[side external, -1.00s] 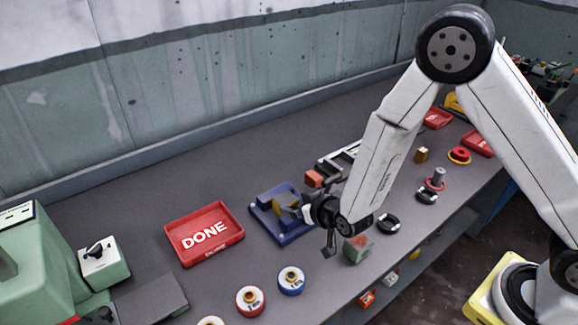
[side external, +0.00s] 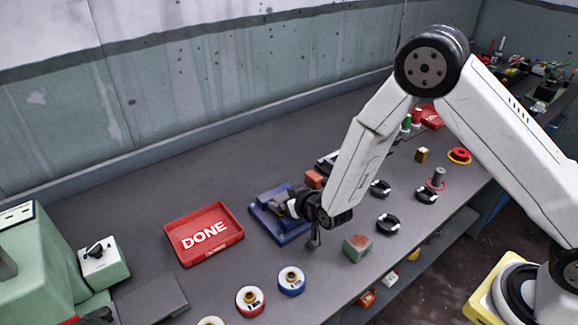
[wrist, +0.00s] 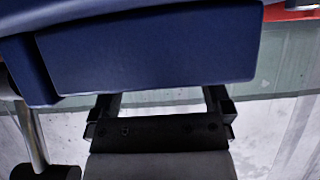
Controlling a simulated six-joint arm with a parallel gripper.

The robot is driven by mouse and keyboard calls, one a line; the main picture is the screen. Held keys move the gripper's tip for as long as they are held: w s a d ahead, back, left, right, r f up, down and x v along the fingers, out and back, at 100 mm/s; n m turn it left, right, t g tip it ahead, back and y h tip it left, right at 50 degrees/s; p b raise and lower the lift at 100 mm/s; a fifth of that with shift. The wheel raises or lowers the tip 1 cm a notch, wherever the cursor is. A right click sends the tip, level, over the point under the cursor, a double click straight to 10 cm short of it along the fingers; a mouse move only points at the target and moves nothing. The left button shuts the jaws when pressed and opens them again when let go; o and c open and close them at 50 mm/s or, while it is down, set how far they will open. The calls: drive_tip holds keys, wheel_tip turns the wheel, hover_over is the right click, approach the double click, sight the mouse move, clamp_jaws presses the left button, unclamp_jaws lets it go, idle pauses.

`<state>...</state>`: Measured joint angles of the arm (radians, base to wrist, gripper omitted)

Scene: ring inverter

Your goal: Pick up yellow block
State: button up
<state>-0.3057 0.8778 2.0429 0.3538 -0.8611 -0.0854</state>
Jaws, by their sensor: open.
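A small yellow block (side external: 422,154) sits on the table toward the right in the side external view, apart from my gripper. My gripper (side external: 282,205) is low at the blue fixture (side external: 268,222), in front of part of it. No yellow piece shows clearly at the fixture now; that area is partly hidden by my gripper. In the wrist view, my gripper (wrist: 160,100) is open with nothing visible between its fingers. A large blue surface, likely the fixture (wrist: 150,55), fills the top of that view close to the fingers.
A red DONE tray (side external: 205,234) lies left of the fixture. Blue (side external: 291,280) and red (side external: 250,300) rings lie in front. A greenish block with a reddish top (side external: 357,247) and black rings (side external: 388,223) stand to the right. The table behind the tray is clear.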

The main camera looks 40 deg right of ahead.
clamp_jaws()
idle(0.4)
drive_tip(key=shift+r, duration=0.25)
wheel_tip(320, 180, up, 10)
drive_tip(key=shift+f, duration=0.15)
idle(0.7)
drive_tip(key=shift+d, duration=0.1)
idle(0.5)
